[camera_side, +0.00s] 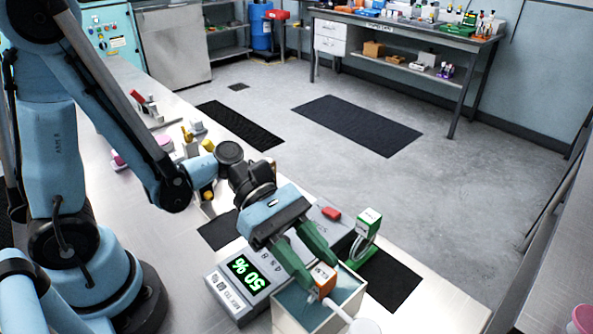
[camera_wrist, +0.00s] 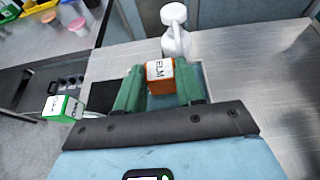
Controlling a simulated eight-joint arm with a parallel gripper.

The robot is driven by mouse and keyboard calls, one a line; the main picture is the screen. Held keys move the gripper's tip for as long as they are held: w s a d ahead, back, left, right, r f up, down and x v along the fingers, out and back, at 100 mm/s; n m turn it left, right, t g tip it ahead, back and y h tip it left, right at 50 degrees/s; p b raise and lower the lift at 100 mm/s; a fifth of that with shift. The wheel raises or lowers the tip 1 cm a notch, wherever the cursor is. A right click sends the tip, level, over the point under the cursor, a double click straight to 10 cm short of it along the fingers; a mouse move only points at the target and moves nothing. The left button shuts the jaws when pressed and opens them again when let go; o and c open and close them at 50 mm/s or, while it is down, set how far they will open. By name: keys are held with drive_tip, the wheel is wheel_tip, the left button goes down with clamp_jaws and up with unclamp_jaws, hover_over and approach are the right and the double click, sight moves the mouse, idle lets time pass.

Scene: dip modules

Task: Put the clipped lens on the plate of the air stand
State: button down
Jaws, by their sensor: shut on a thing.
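My gripper (camera_side: 312,268) has its green fingers shut on an orange clip (camera_side: 323,276) with a white label. In the wrist view the orange clip (camera_wrist: 160,76) sits between both fingers. In the side view the clip is over an open, pale-walled tank (camera_side: 283,319) with a teal interior. I cannot make out the lens; the part below the clip is hidden. A white, rounded thing (camera_wrist: 175,33) stands beyond the clip in the wrist view. I cannot tell which object is the air stand or its plate.
A green clip with a white label (camera_side: 368,219) stands at the tank's far right, near a dark mat (camera_side: 393,280). A display box (camera_side: 242,281) reading 50 % stands left of the tank. A red part (camera_side: 331,213) is behind. Bare bench lies at lower right.

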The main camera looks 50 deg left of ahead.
drive_tip(key=c, duration=0.7)
unclamp_jaws()
drive_tip(key=shift+f, duration=0.2)
drive_tip(key=w+a+r+m+t+y, duration=0.1)
drive_tip(key=w+a+m+t+y, duration=0.1)
drive_tip(key=a+m+y, duration=0.4)
drive_tip(key=w+a+r+m+t+y, duration=0.2)
drive_tip(key=a+m+t+y, duration=0.2)
drive_tip(key=a+m, duration=0.7)
drive_tip(key=a+y, duration=0.2)
drive_tip(key=shift+r+y, duration=0.15)
drive_tip(key=shift+y, duration=0.25)
drive_tip(key=shift+o, duration=0.5)
drive_tip(key=shift+w+a+r+m+t+y, duration=0.3)
drive_tip(key=shift+a+r+m+t, duration=0.1)
drive_tip(key=shift+m, duration=0.3)
